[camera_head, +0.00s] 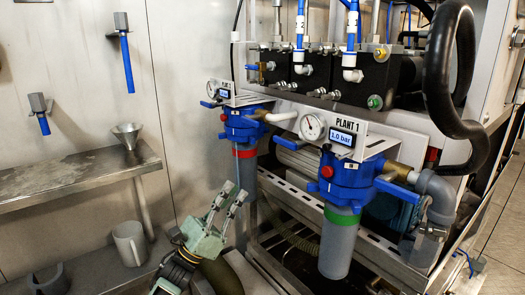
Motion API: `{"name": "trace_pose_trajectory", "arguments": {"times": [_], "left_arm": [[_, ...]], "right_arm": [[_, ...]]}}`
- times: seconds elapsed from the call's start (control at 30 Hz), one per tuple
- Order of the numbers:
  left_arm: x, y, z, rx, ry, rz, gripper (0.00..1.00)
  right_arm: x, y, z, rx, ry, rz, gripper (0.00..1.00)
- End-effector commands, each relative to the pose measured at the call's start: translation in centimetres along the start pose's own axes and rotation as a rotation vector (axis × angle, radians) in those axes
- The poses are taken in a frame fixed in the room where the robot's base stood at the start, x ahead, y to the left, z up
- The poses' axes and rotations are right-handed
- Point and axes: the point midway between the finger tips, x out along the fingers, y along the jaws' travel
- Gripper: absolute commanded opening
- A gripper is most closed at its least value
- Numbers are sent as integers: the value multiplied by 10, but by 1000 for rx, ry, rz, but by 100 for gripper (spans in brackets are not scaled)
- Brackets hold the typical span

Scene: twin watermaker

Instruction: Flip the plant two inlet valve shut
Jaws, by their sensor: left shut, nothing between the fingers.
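My left gripper (234,192) is at the lower middle, fingers pointing up, shut and empty. It is in front of the grey wall, just left of the rear filter housing (243,125), which has a blue head and a red band. A blue lever (210,104) sticks out left from that head, above the gripper and apart from it. The front housing (345,190), with a green band, stands under a "PLANT 1" sign; a similar blue lever (286,144) points left from it. My right gripper is out of view.
Two grey blocks with hanging blue handles (127,62) (43,123) are on the wall. A metal shelf (75,170) holds a funnel (127,132); a grey mug (130,242) stands below. The machine's frame (330,225) and a thick black hose (437,85) fill the right.

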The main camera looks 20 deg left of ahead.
Motion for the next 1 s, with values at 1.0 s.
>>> {"name": "trace_pose_trajectory", "arguments": {"times": [1.0], "left_arm": [[108,-2,6,17,-8,-10,0]], "right_arm": [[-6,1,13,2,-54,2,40]]}}
